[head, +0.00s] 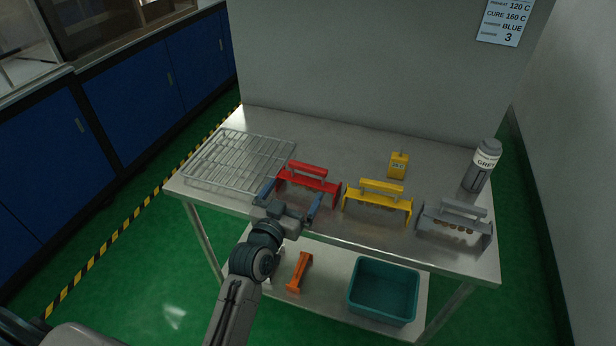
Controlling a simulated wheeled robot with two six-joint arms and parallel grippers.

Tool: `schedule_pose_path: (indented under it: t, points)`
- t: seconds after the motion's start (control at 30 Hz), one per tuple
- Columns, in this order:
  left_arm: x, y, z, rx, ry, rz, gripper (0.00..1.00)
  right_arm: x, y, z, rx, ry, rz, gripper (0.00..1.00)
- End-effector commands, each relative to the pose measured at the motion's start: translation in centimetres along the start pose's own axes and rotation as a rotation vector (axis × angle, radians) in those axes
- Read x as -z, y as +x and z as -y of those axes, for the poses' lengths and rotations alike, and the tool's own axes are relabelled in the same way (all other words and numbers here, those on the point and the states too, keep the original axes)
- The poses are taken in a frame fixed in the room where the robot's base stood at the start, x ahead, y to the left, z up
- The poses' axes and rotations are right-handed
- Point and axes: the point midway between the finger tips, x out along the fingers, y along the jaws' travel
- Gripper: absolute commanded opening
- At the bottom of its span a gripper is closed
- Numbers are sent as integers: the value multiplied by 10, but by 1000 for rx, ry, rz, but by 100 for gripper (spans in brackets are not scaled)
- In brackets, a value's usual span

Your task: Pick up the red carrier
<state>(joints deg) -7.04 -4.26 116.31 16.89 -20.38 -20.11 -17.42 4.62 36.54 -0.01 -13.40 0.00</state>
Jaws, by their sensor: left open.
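The red carrier (315,184) stands on the metal table, left of the yellow one, with a raised bar handle along its top. My left gripper (289,193) is open in front of the red carrier, at its left part, with one blue-grey finger to each side. The fingers look empty; I cannot tell whether they touch the carrier. The gripper hides part of the carrier's lower left front. My right gripper is not in view.
A yellow carrier (380,200) and a grey carrier (455,224) stand to the right. A wire rack (236,160) lies at the left. A yellow box (398,165) and a grey bottle (482,167) stand behind. The lower shelf holds a teal bin (383,290) and an orange tool (300,272).

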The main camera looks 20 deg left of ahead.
Motion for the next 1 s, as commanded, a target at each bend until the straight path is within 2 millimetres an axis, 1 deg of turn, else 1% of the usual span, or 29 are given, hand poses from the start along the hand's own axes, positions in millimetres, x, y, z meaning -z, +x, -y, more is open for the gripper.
schedule_pose_path:
  t: [0.03,0.17,0.27,0.4,0.5,0.63,0.83,0.97,1.0]
  points:
    - [2,7,0,0,0,0,100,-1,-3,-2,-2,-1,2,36]
    - [1,16,0,0,0,1,100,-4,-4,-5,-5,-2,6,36]
    - [5,25,-1,0,-1,1,100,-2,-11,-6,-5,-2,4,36]
    - [11,48,-2,-1,-1,1,100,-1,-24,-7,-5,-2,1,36]
    - [8,60,-2,1,0,1,100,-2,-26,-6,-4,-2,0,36]
    - [6,67,-1,1,0,2,100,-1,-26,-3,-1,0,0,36]
    - [5,67,-1,1,0,2,100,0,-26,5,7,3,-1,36]
    - [5,66,-1,1,0,2,74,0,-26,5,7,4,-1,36]
    - [5,66,-1,1,0,2,67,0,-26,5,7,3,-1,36]
